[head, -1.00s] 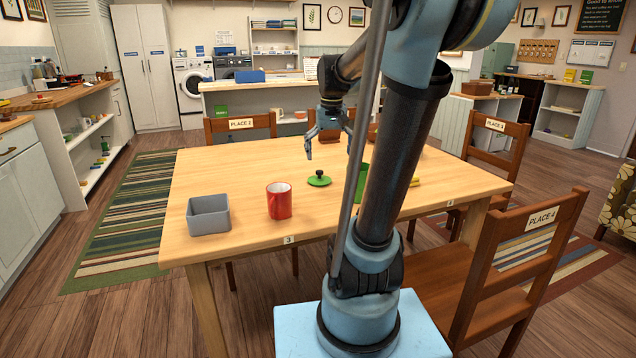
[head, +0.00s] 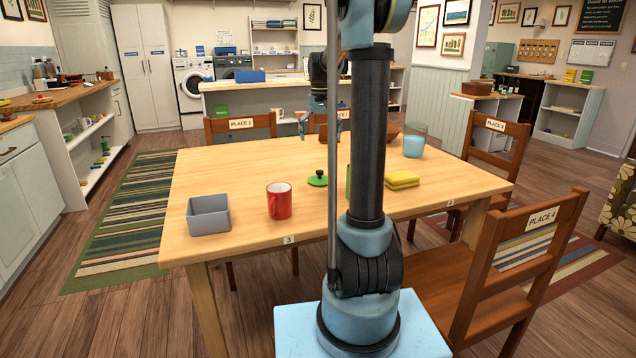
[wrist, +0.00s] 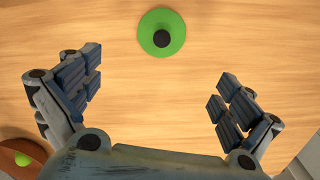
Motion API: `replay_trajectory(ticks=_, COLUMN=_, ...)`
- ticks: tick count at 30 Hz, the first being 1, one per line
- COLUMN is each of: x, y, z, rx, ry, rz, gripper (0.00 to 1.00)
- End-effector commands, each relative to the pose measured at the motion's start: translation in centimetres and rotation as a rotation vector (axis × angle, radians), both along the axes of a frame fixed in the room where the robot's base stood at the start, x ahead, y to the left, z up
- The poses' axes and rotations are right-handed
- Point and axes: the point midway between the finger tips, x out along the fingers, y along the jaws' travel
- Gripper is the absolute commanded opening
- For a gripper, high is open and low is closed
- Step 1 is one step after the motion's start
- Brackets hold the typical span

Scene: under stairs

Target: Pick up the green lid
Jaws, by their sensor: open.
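The green lid (head: 317,181), a flat disc with a dark knob, lies on the wooden table (head: 240,168) to the right of the red mug. In the wrist view the green lid (wrist: 162,36) is near the top edge, ahead of my fingers and centred between them. My gripper (wrist: 155,90) is open and empty, its two fingers spread wide over bare wood. In the head view my gripper (head: 321,126) hangs above the far part of the table, beyond the lid. My arm hides part of the table right of the lid.
A red mug (head: 279,202) and a grey bin (head: 208,215) stand left of the lid. A green object (head: 349,181) is mostly hidden behind my arm. Right are yellow sponges (head: 403,180), a bluish cup (head: 414,147) and a brown bowl (head: 388,133). Chairs surround the table.

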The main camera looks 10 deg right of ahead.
Motion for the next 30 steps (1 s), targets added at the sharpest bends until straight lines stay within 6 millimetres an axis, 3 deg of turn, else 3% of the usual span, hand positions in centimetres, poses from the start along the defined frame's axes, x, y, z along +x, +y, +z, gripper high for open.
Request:
replay_trajectory(ticks=15, x=-0.1, y=0.0, z=-8.6, rx=0.000, ry=0.000, rz=0.000, gripper=0.98)
replay_trajectory(ticks=25, x=-0.2, y=0.0, z=-10.7, rx=0.000, ry=0.000, rz=0.000, gripper=0.98)
replay_trajectory(ticks=30, x=-0.6, y=0.2, z=-12.8, rx=0.000, ry=0.000, rz=0.000, gripper=0.98)
